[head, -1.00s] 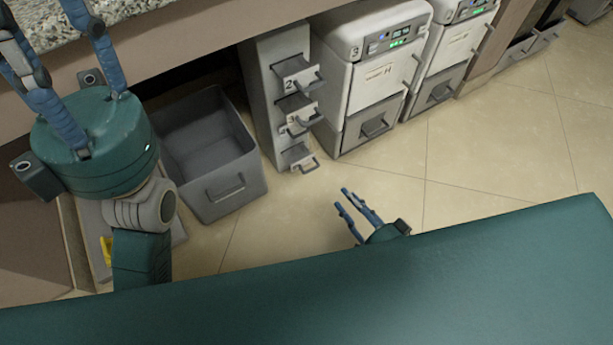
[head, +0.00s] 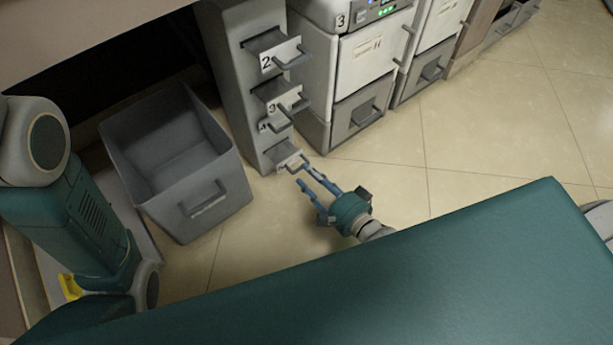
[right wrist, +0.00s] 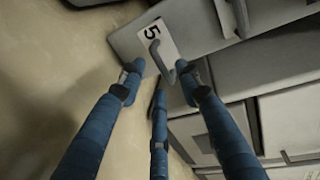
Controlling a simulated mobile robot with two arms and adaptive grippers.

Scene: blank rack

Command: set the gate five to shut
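Gate five (head: 284,154) is the lowest gate on the narrow grey rack (head: 238,95) in the head view. It appears to stick out a little from the rack front. In the right wrist view, its white plate marked 5 (right wrist: 152,33) and its grey handle (right wrist: 160,62) show at the top. My right gripper (head: 303,175) is just in front of and below this gate. Its blue fingers (right wrist: 160,88) are spread, with the handle between and just beyond the tips. I cannot tell whether they touch it. My left gripper is out of view.
Gates two (head: 274,54) and three (head: 279,101) stick out above; gate four (head: 269,124) sits farther in. A grey open bin (head: 215,172) stands left of the rack. White drawer units (head: 372,52) stand to the right. The tiled floor (head: 400,185) in front is clear.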

